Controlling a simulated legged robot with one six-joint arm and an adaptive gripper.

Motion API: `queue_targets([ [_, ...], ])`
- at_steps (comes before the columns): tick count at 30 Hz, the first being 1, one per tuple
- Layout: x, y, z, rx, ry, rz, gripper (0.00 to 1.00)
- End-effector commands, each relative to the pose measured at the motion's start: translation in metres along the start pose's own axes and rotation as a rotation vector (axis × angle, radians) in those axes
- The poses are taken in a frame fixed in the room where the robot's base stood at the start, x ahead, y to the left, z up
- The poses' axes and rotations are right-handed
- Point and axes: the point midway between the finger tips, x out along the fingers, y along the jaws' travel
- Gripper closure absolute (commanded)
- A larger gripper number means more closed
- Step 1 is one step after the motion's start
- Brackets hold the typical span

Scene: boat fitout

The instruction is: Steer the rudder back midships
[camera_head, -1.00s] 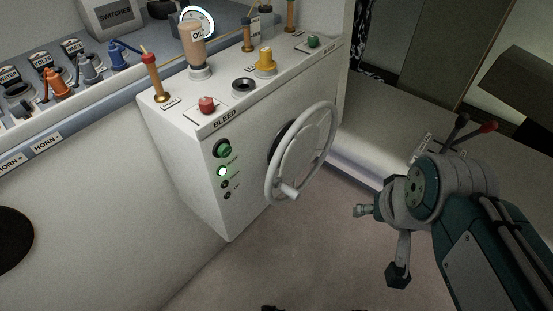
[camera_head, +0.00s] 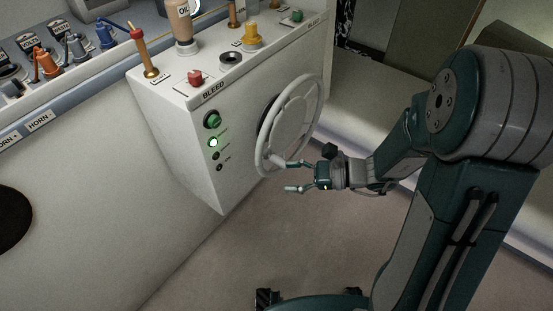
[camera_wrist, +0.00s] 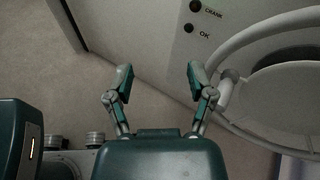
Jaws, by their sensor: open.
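A pale grey steering wheel (camera_head: 267,140) is mounted on the front face of the white console (camera_head: 180,125). Its knob handle (camera_head: 279,161) is at the wheel's lower edge. My gripper (camera_head: 290,177) is open beside that handle, with its fingers pointing left at the console. In the wrist view my gripper (camera_wrist: 158,78) has both fingers apart with nothing between them. There the wheel rim (camera_wrist: 250,35) is at the right, and the handle (camera_wrist: 225,92) lies next to the right finger, on its outer side. I cannot tell whether they touch. No rudder is visible.
On the console front are a green knob (camera_head: 212,119), a lit green lamp (camera_head: 213,142) and small dark buttons. A red button (camera_head: 195,78), a yellow knob (camera_head: 252,36) and an oil bottle (camera_head: 180,24) stand on top. The floor (camera_head: 240,245) below is clear.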

Motion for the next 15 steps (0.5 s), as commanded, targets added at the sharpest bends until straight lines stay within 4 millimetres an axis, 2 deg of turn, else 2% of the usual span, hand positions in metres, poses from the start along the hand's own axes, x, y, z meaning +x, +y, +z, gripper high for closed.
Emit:
queue_targets([
  [3,-0.001,-0.018,-0.028,0.176,-0.094,-0.138,0.30],
  [9,-0.013,-0.041,-0.079,0.419,-0.221,-0.377,0.30],
  [12,-0.019,-0.046,-0.099,0.490,-0.256,-0.460,0.30],
  [15,-0.024,-0.048,-0.108,0.524,-0.273,-0.505,0.30],
])
